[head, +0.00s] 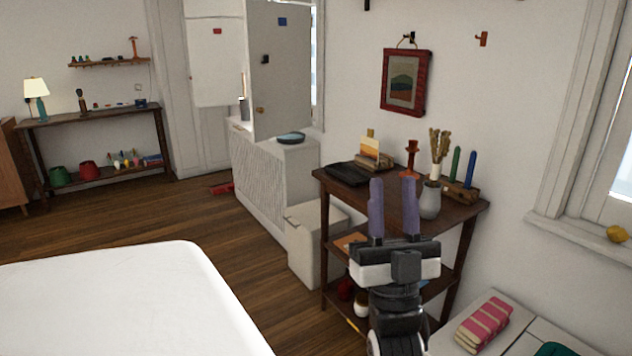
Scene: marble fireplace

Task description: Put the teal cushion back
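A teal thing (556,350) shows at the bottom right edge of the head view, on a white bench (511,340). Most of it is cut off by the frame, so I cannot tell for sure that it is the teal cushion. My gripper (394,190) points up in front of the dark wooden shelf table, with its two purple fingers apart and nothing between them. It is to the left of the teal thing and well apart from it.
A pink striped folded cloth (484,324) lies on the bench. The shelf table (458,207) holds a grey vase (430,200) and other small things. A white bed or table surface (130,300) fills the lower left. Wooden floor (215,222) is clear between.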

